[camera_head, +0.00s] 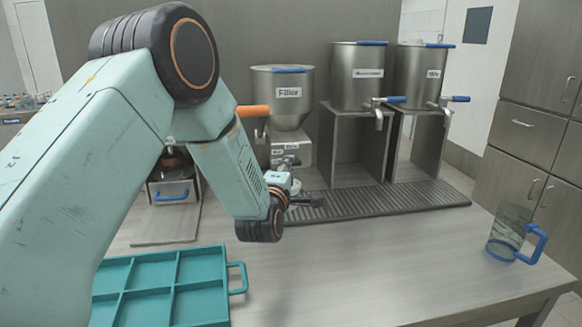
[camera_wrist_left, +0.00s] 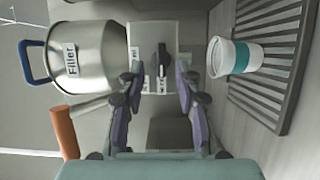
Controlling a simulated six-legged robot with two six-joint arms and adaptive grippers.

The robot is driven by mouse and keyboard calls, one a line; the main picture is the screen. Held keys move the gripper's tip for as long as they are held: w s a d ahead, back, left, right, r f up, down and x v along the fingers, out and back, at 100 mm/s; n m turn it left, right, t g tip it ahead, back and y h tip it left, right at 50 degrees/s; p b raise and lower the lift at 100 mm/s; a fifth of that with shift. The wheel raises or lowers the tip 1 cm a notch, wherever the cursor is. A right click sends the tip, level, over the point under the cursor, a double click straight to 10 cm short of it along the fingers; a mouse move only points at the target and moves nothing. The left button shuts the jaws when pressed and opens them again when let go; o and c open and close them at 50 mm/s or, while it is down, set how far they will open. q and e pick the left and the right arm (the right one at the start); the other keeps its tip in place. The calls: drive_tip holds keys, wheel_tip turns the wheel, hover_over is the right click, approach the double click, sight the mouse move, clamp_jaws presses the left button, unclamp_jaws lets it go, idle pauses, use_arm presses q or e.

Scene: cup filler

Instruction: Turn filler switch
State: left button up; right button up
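The filler (camera_head: 288,92) is a metal hopper labelled "Filler" on a box-shaped base, at the back middle of the counter. It also shows in the left wrist view (camera_wrist_left: 88,52). Its black switch (camera_wrist_left: 162,56) stands on a light labelled panel, ahead of and between my left fingertips. My left gripper (camera_head: 303,181) is in front of the filler base. In the left wrist view its two fingers (camera_wrist_left: 158,84) are apart with nothing between them, so it is open. The wrist hides part of the base in the head view. My right gripper is not in view.
A white cup with a teal band (camera_wrist_left: 222,58) stands right of the panel in the wrist view, near a slatted drip tray (camera_head: 400,196). Two metal dispensers (camera_head: 358,90) stand right. A teal divided tray (camera_head: 238,278) and a blue-handled pitcher (camera_head: 508,228) flank clear counter.

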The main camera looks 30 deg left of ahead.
use_arm(q)
drive_tip(key=x, duration=0.3)
drive_tip(key=shift+w+f, duration=0.1)
drive_tip(key=shift+w, duration=0.05)
drive_tip(key=shift+d, duration=0.1)
drive_tip(key=shift+c, duration=0.2)
drive_tip(key=shift+w, duration=0.1)
drive_tip(key=shift+c, duration=0.8)
clamp_jaws()
